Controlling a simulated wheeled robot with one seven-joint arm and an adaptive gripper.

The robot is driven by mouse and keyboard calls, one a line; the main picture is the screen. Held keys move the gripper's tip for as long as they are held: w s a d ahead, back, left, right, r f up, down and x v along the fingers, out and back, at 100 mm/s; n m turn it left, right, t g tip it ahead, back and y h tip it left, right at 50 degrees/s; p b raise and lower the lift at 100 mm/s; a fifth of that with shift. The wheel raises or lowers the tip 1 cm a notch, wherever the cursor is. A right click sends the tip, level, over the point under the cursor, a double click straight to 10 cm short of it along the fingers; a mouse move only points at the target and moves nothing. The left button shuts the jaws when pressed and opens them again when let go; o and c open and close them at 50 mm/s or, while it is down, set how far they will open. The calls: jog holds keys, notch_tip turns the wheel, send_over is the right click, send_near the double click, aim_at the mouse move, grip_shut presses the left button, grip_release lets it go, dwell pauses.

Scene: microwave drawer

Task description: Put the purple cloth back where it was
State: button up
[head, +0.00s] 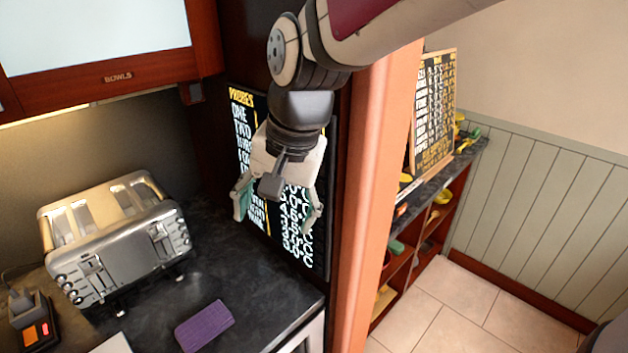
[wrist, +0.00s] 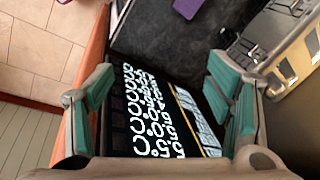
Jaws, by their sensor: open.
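The purple cloth (head: 204,326) lies flat on the dark countertop (head: 236,271), near its front edge. It also shows in the wrist view (wrist: 187,8), cut off by the top edge. My gripper (head: 277,222) is open and empty, with green pads on its fingers. It is apart from the cloth, in front of the black menu board (head: 303,230) in the head view. In the wrist view, the gripper (wrist: 160,90) has its fingers spread wide, with the board between them and the cloth beyond.
A steel toaster (head: 115,240) stands on the counter left of the cloth. An orange post (head: 372,180) rises to the right. A wall cabinet labelled BOWLS (head: 110,76) hangs above. A low shelf (head: 420,235) stands right of the post. The counter around the cloth is clear.

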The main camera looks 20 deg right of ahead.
jog(key=s+d+r+n+t+h, duration=0.1)
jog(key=s+d+r+n, duration=0.1)
jog(key=s+d, duration=0.3)
jog(key=s+d+r+n+t+h, duration=0.1)
jog(key=s+d+r+n+t, duration=0.1)
jog(key=s+d+n, duration=0.2)
jog(key=s+d, duration=0.1)
jog(key=s, duration=0.2)
jog(key=shift+s+d+r, duration=0.15)
jog(key=shift+s+r, duration=0.05)
jog(key=shift+s, duration=0.1)
